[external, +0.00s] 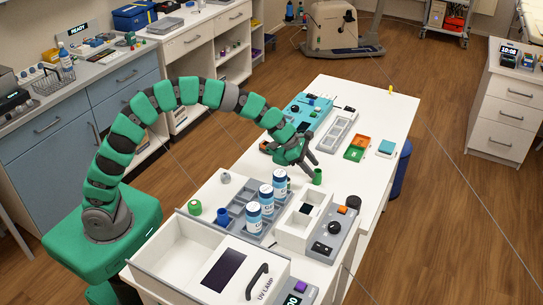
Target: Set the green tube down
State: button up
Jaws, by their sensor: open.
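A small green tube (318,176) stands upright on the white table (385,100), behind the white box with a dark square in it. My gripper (308,162) is open, close above and to the left of the tube. From this view I cannot tell whether a finger touches the tube. The tube's side shows and nothing is seen clamped between the fingers.
White bottles with blue caps (253,217) stand in a grey tray (238,208) at the left. A white box (300,221) and a grey control box (331,236) are in front. Orange and green trays (355,154) lie to the right. Clear tabletop lies right of the tube.

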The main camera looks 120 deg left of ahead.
jog(key=p+v, duration=0.1)
jog(key=v, duration=0.8)
jog(key=shift+s+r+p, duration=0.2)
jog(key=shift+r+p, duration=0.05)
jog(key=shift+p, duration=0.05)
jog(key=shift+d, duration=0.1)
jog(key=w+d+r+m+t, duration=0.2)
jog(key=w+d+r+m, duration=0.2)
jog(key=d+r+m, duration=0.75)
jog(key=w+d+r+m+t, duration=0.2)
jog(key=w+d+r+m, duration=0.2)
jog(key=d+r+m, duration=0.8)
jog(key=s+d+r+m+t, duration=0.1)
jog(key=s+d+r+m, duration=0.2)
jog(key=d+r+m, duration=0.2)
jog(key=s+d+r+m+t+h, duration=0.1)
jog(key=s+d+r+m, duration=0.3)
jog(key=d+r, duration=0.5)
jog(key=s+d+r+m+t, duration=0.1)
jog(key=s+d+r+m, duration=0.3)
jog(key=d+r+m, duration=0.2)
jog(key=d+r, duration=0.2)
jog(key=d, duration=0.1)
jog(key=shift+t+h, duration=0.4)
jog(key=shift+s+a, duration=0.1)
